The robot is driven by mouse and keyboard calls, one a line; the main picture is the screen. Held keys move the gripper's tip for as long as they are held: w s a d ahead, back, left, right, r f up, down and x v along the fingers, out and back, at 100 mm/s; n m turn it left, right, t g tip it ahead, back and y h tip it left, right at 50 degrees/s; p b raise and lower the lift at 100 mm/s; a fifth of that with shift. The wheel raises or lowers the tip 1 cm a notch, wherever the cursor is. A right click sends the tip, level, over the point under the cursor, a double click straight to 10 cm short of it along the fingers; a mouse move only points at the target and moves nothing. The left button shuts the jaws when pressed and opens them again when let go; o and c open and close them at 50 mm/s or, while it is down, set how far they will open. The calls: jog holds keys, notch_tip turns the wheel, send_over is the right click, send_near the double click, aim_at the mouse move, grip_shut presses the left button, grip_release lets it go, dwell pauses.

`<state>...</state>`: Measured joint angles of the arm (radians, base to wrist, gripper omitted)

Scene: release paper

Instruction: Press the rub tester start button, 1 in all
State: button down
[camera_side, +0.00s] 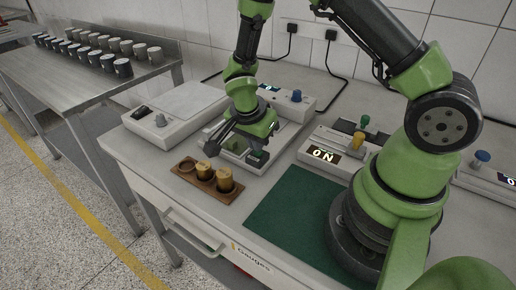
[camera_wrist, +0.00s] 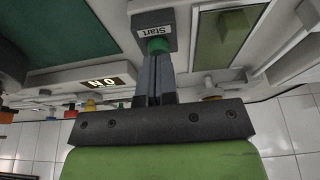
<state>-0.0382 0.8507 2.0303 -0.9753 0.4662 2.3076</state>
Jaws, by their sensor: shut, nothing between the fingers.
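The start button is a green cap (camera_wrist: 158,45) on a dark box labelled "Start" (camera_wrist: 153,22) in the wrist view. The box also shows in the side view (camera_side: 258,158), partly hidden by my gripper. My gripper (camera_wrist: 157,58) is shut and empty. Its fingertips are at the green cap and appear to meet it or be very close; I cannot tell whether the cap is pushed in. In the side view my gripper points down over the tester with the light base (camera_side: 285,139).
A wooden holder with brass weights (camera_side: 207,182) stands left of my gripper. A green mat (camera_side: 297,215) lies to the right. A white scale-like device (camera_side: 160,122) stands behind left.

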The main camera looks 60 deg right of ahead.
jog(key=shift+f, duration=0.45)
notch_tip(320, 180, up, 7)
jog(key=s+a, duration=0.2)
dwell(0.9)
